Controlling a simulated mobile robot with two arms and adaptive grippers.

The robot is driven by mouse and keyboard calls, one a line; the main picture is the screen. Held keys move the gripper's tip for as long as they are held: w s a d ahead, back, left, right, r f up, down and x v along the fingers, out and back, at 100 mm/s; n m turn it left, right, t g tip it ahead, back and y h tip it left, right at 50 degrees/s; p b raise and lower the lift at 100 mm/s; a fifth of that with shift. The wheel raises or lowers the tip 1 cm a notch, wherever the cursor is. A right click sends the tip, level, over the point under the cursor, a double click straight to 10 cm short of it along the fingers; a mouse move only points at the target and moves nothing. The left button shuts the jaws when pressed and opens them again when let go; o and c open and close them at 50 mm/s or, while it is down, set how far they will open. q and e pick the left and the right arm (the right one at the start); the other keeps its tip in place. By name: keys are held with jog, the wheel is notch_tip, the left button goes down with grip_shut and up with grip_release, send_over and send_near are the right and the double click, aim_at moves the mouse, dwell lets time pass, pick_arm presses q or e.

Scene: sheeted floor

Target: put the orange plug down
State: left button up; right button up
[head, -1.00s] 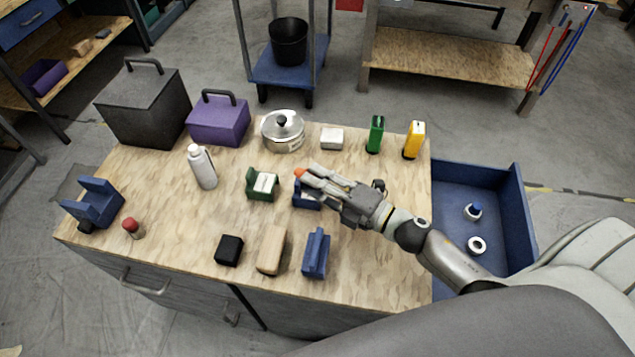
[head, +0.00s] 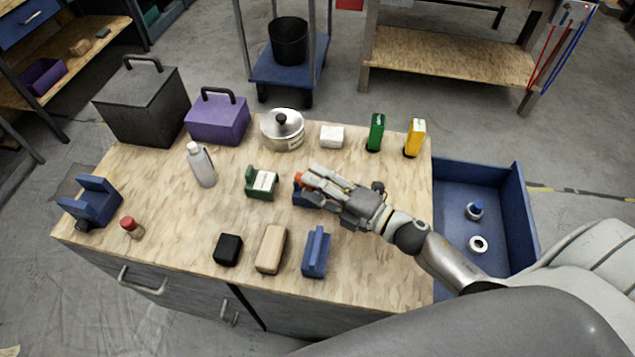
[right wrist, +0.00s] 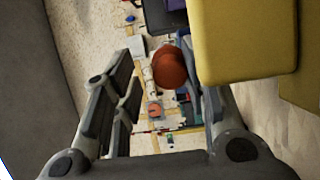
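The orange plug (head: 300,178) is at the fingertips of my right gripper (head: 309,184), at or just above a small blue block (head: 299,197). The fingers partly cover the block, so I cannot tell how the plug is seated on it. In the right wrist view, the plug's round orange end (right wrist: 168,68) lies between the spread fingers of the right gripper (right wrist: 165,80). A gap shows between the plug and the left finger; the plug lies close to the right finger. The right gripper looks open around it. My left gripper is not in view.
A green holder (head: 262,187) stands just left of the block. A blue holder (head: 316,255), wooden block (head: 271,249) and black cube (head: 228,250) are nearer. The pot (head: 283,135), green box (head: 375,133) and yellow box (head: 415,138) stand behind. A blue bin (head: 475,190) is right.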

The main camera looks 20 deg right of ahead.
jog(key=shift+r, duration=0.15)
jog(key=shift+r+p, duration=0.25)
jog(key=shift+p, duration=0.05)
jog(key=shift+r+p, duration=0.4)
jog(key=shift+r, duration=0.15)
jog(key=b+v, duration=0.2)
jog(key=v, duration=1)
jog(key=shift+f, duration=0.3)
dwell(0.6)
